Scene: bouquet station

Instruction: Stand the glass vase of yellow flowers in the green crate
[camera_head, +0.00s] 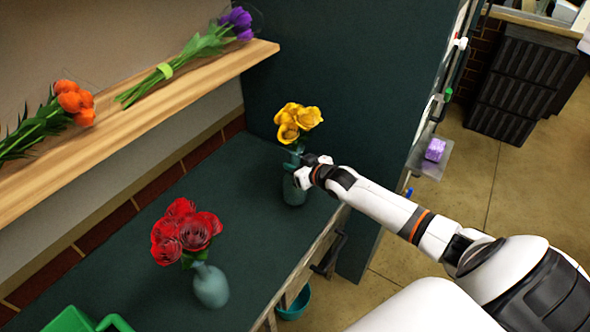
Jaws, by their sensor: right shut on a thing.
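The glass vase (293,191) of yellow flowers (297,120) stands upright at the far right end of the dark green counter, near the tall green side panel. My right gripper (299,172) is shut on the vase's upper part, with my arm reaching in from the right. The gripper hides part of the vase's neck. The green crate (70,322) shows only as a corner at the bottom left edge of the view; most of it is out of frame. My left gripper is not in view.
A second glass vase (210,286) with red flowers (185,232) stands on the counter (130,270) between the yellow flowers and the crate. A wooden shelf (130,125) above holds orange (74,102) and purple (236,22) bouquets. A teal bucket (294,304) is below the counter's front.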

